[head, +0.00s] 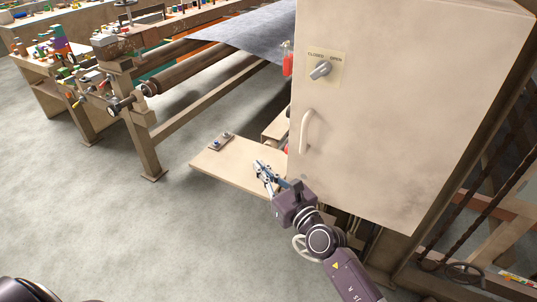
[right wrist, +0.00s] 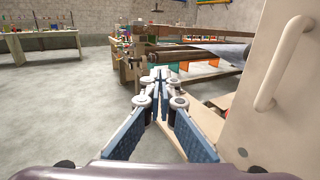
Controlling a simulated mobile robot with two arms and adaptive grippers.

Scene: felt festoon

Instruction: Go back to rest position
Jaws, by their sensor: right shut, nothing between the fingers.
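My right gripper (head: 262,168) is shut and empty in the head view. It hangs in front of a low wooden shelf board (head: 215,172), beside the lower left edge of a beige cabinet (head: 410,100). In the right wrist view its fingers (right wrist: 158,75) are together with nothing between them. My left gripper is not in view.
The cabinet has a rotary switch (head: 320,69) marked closed and open, and a handle (head: 307,131), close to my right arm. A small box with buttons (head: 221,141) sits on the board. A roller frame (head: 150,130) stands behind. The grey floor at left is clear.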

